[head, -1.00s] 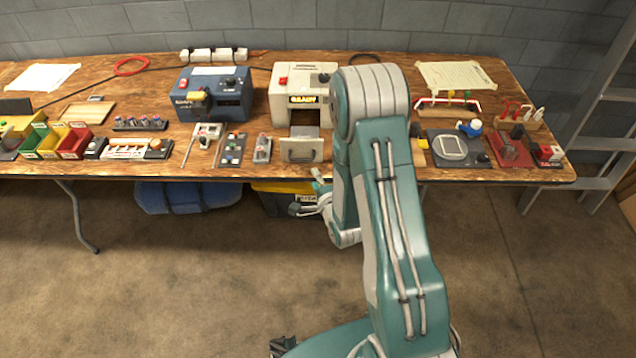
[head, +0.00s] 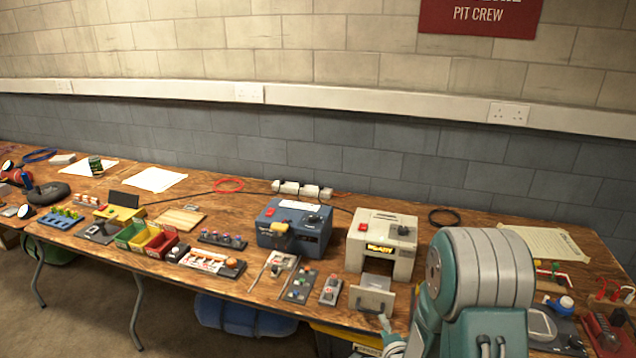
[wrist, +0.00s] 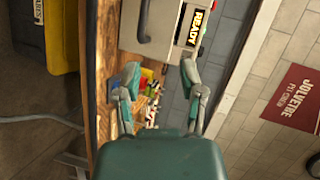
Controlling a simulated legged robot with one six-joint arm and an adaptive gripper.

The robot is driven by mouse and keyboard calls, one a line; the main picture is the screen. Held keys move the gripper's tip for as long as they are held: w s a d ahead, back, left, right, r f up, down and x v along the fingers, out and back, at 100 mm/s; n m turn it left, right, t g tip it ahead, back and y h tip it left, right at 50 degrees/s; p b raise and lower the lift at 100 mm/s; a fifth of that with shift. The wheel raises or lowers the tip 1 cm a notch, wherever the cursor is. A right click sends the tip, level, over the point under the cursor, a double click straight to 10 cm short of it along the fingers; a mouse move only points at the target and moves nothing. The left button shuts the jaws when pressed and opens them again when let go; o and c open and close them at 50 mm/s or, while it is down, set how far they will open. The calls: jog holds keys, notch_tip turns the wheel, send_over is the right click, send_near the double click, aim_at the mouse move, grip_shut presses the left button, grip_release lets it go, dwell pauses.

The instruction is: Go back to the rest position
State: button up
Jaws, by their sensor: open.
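My gripper (wrist: 160,85) shows in the wrist view with its two fingers spread apart, open and empty. The picture there is turned on its side. In the head view my teal and grey arm stands at the lower right, and only a small part of the gripper end shows at the bottom edge, in front of the bench. The cream machine with a lit "READY" sign (head: 382,240) stands on the wooden bench beyond the arm. Its grey front flap (head: 373,299) is lowered at the bench's front. The sign also shows in the wrist view (wrist: 197,27).
The wooden bench (head: 215,270) runs along a block wall. A blue machine (head: 295,228), green bin (head: 133,236), red bin (head: 160,244) and several small parts sit on it. A blue bundle (head: 235,315) lies beneath. Floor at the lower left is clear.

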jog(key=s+r+n+g+h, duration=0.1)
jog(key=s+r+n+g, duration=0.2)
jog(key=r, duration=0.5)
jog(key=s+r+n+g, duration=0.1)
jog(key=s+r+n, duration=0.2)
jog(key=r+n, duration=0.35)
jog(key=s+a+r+n+g, duration=0.1)
jog(key=s+r, duration=0.4)
jog(key=s, duration=0.5)
jog(key=s+a+r+n+g, duration=0.1)
jog(key=s+r+n+g, duration=0.2)
jog(key=s, duration=0.7)
notch_tip(320, 180, up, 2)
jog(key=shift+s+r+n+g, duration=0.25)
jog(key=shift+n+g, duration=0.15)
jog(key=shift+n, duration=0.65)
